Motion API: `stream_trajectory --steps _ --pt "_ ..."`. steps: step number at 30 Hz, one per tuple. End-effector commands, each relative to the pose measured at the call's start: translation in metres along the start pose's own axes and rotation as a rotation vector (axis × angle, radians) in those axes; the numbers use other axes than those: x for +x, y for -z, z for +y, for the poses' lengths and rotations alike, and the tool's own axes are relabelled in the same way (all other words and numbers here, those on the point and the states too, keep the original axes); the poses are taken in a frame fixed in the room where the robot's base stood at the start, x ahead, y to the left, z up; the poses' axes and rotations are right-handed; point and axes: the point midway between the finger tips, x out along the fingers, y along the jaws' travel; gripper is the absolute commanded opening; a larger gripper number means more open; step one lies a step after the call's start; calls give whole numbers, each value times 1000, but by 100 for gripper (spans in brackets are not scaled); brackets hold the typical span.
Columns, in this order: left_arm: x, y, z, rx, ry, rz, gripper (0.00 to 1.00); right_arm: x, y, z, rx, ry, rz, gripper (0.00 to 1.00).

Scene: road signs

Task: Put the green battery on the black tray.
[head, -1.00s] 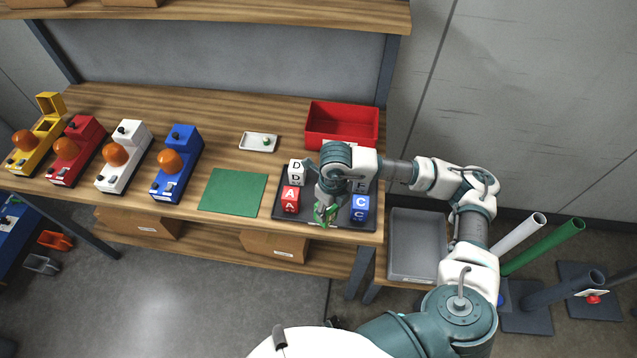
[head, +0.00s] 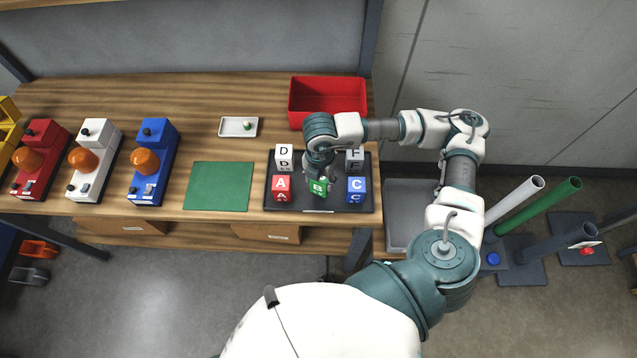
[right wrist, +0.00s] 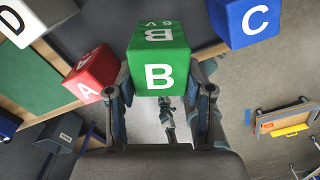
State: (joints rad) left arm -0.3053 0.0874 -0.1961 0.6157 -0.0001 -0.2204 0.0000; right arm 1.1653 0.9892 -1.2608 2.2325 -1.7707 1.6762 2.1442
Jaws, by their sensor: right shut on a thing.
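The green battery (head: 318,187) is a green cube with a white letter B. It is at the front middle of the black tray (head: 335,205), between the red A cube (head: 281,188) and the blue C cube (head: 356,190). My right gripper (head: 318,180) is shut on it from above. In the right wrist view, the green battery (right wrist: 160,75) sits between both fingers, with its B faces showing. I cannot tell if its underside touches the tray, because the arm and gripper cover part of it. My left gripper is not in view.
A green mat (head: 220,187) lies left of the tray; a red bin (head: 328,98) and small white dish (head: 238,127) lie behind. Beacon boxes, including a blue one (head: 153,160), stand farther left.

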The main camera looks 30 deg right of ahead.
Motion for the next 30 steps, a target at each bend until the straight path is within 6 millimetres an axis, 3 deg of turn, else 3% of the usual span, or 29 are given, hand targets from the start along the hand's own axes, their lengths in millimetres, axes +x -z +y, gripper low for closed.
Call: stream_trajectory --steps 7,10,20,21,24,30 --pt "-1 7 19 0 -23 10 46 27 6 4 -3 3 -3 0" --pt "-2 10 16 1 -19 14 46 37 7 5 -4 3 -6 0" --pt "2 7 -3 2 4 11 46 43 2 2 -3 -1 -1 0" --pt "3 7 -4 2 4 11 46 44 2 1 -4 0 0 54" --pt "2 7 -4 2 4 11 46 42 1 1 -4 -1 0 77" --pt "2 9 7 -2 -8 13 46 42 2 2 -3 0 -1 77"
